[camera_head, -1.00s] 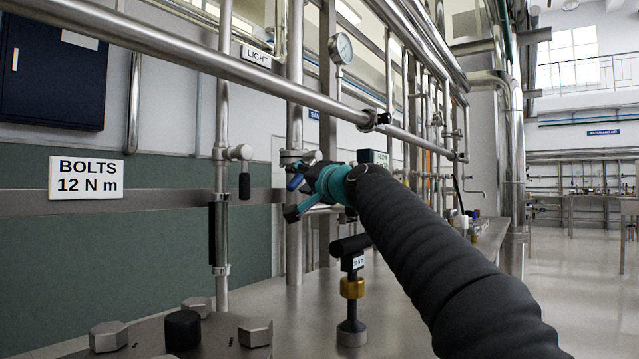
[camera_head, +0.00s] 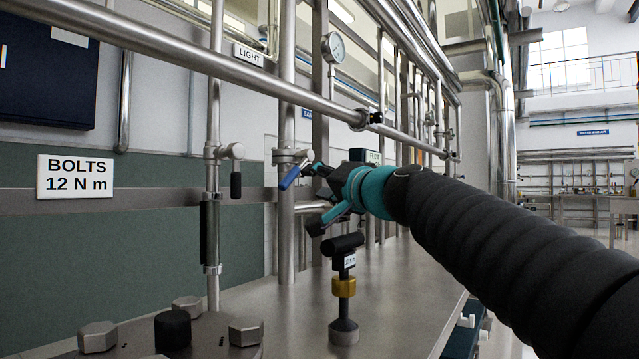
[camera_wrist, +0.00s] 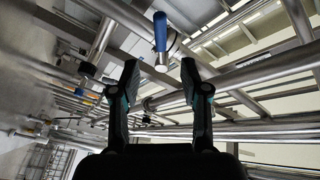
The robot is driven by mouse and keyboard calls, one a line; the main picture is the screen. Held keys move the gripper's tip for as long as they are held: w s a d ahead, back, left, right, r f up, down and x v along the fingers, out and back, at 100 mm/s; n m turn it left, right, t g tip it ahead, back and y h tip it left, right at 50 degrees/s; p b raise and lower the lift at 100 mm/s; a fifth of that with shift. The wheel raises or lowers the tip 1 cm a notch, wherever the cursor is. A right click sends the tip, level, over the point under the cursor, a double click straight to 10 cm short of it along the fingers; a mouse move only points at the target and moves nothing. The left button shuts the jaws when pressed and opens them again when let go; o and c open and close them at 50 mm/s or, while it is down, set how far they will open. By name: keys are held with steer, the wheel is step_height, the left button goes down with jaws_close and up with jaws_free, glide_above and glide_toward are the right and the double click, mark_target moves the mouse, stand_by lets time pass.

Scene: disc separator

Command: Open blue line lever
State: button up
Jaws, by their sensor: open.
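The blue line lever (camera_head: 290,177) is a short blue handle on a metal valve on the vertical pipe. In the head view it slants down to the left from the valve. In the wrist view the blue handle (camera_wrist: 160,32) stands upright, ahead of the gap between the fingers. My gripper (camera_head: 318,195) is to the right of the lever in the head view, with its fingers spread. In the wrist view both dark fingers of the gripper (camera_wrist: 160,76) are apart with nothing between them. The lever appears clear of the fingertips.
A black-handled valve (camera_head: 235,172) is on the pipe to the left. A T-handled tool with a gold collar (camera_head: 344,287) stands on the steel table (camera_head: 400,290) below my arm. Large bolts (camera_head: 98,337) are at the front left. A horizontal pipe (camera_head: 200,68) runs above.

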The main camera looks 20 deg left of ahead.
mark_target(297, 169)
steer(key=shift+c, duration=0.2)
steer(key=shift+d+r, duration=0.1)
steer(key=shift+r, duration=0.05)
steer(key=c, duration=0.4)
steer(key=shift+n+h, duration=0.4)
steer(key=w+d+r+p, duration=0.1)
steer(key=w+p, duration=0.1)
steer(key=w+d+r+p, duration=0.1)
steer(key=w+p, duration=0.1)
steer(key=w+d+r+p, duration=0.1)
steer(key=w+d+r, duration=0.1)
steer(key=shift+r+p, duration=0.1)
steer(key=shift+p, duration=0.3)
jaws_close()
steer(key=s+a+r+n+g+y+p, duration=0.1)
steer(key=s+n+g, duration=0.25)
steer(key=n, duration=0.75)
steer(key=s+a+r+n+g+y+p, duration=0.1)
steer(key=s+n+g+y, duration=0.2)
steer(key=n, duration=0.7)
steer(key=w+a+f+h+p, duration=0.1)
steer(key=w+a+f+p, duration=0.2)
steer(key=a, duration=0.6)
steer(key=shift+w+a+f+g+p, duration=0.25)
steer(key=shift+w+f+g+p, duration=0.15)
steer(key=shift+w, duration=0.8)
